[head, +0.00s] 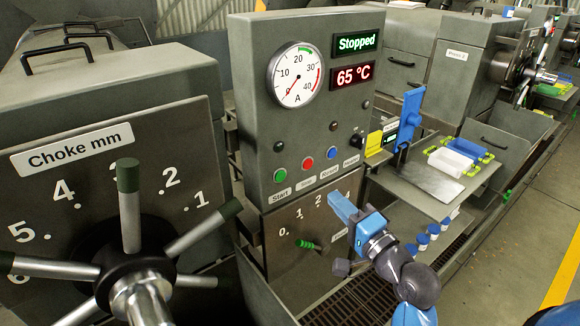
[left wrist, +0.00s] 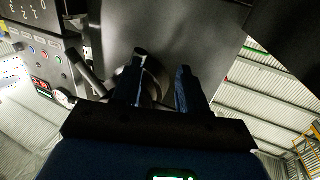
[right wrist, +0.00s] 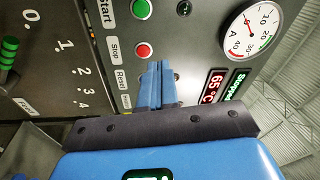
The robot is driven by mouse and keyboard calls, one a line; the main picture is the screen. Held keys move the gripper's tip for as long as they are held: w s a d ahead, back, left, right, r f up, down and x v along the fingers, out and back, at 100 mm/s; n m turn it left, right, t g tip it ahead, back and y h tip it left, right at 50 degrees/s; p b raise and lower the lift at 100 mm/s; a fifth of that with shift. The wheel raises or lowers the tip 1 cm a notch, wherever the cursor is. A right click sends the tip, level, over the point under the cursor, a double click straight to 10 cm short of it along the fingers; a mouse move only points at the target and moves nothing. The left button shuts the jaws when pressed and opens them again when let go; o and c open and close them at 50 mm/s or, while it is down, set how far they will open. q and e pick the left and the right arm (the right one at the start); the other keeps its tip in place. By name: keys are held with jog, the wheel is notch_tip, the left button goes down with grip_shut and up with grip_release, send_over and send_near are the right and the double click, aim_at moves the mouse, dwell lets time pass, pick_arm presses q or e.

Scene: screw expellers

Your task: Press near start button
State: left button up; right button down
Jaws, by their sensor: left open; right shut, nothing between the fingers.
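The near start button is a green round button (head: 280,175) above a "Start" label on the grey control panel (head: 250,100). It also shows at the top of the right wrist view (right wrist: 141,9). A red stop button (head: 307,163) and a blue reset button (head: 331,152) sit to its right. My right gripper (head: 340,206) is shut and empty, in front of the panel, below and right of the green button and apart from it. In the right wrist view its blue fingertips (right wrist: 157,68) appear just below the red button. My left gripper (left wrist: 158,75) is open and empty in the left wrist view.
The display (head: 356,43) reads "Stopped", with "65 °C" below it and a round gauge (head: 297,75) beside it. A spoked choke handwheel (head: 130,258) juts out at the left. A green-tipped lever (head: 306,244) sits below the buttons. A shelf with trays (head: 460,158) stands right.

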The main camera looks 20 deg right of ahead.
jog(key=s+a+f+m+g+y, duration=0.1)
jog(key=s+a+f+g+y, duration=0.1)
send_near(281, 177)
jog(key=x, duration=0.5)
jog(key=shift+w+a, duration=0.15)
jog(key=shift+w, duration=0.05)
jog(key=shift+w+a+f+p, duration=0.15)
jog(key=shift+w+p, duration=0.2)
jog(key=shift+w, duration=0.25)
pick_arm(q)
jog(key=shift+s+r, duration=0.3)
jog(key=shift+r, duration=0.15)
jog(key=shift+a, duration=0.1)
